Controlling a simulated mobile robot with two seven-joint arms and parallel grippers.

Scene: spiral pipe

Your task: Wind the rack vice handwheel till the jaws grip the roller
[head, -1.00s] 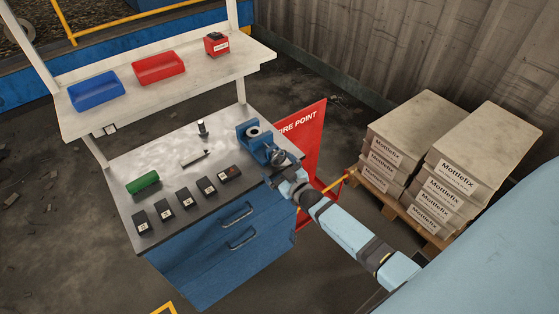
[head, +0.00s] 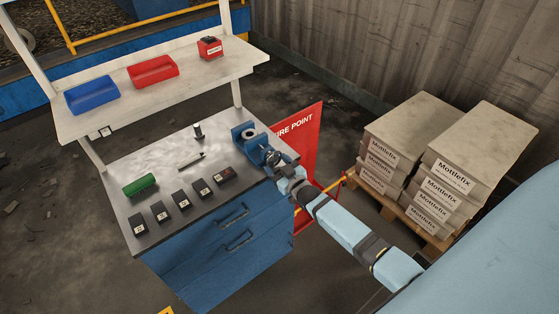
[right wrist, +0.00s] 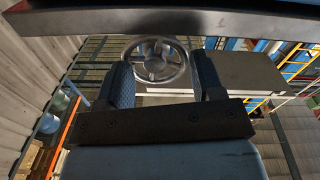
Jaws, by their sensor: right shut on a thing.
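The blue rack vice (head: 243,131) is on the right end of the bench top. A pale round piece with a dark centre, apparently the roller (head: 250,133), sits between its jaws; I cannot tell whether they touch it. The metal handwheel (head: 269,157) is on the vice's near side, partly hidden by my gripper. In the right wrist view the spoked handwheel (right wrist: 155,62) shows between my two dark fingers. My right gripper (head: 274,162) is shut on the handwheel. My left gripper is out of view.
The steel bench top (head: 160,160) holds a green cylinder (head: 140,185), several black blocks and a pen-like tool (head: 191,161). A shelf above carries blue (head: 92,95) and red (head: 153,72) bins. A red fire point board (head: 305,140) stands close beside the vice.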

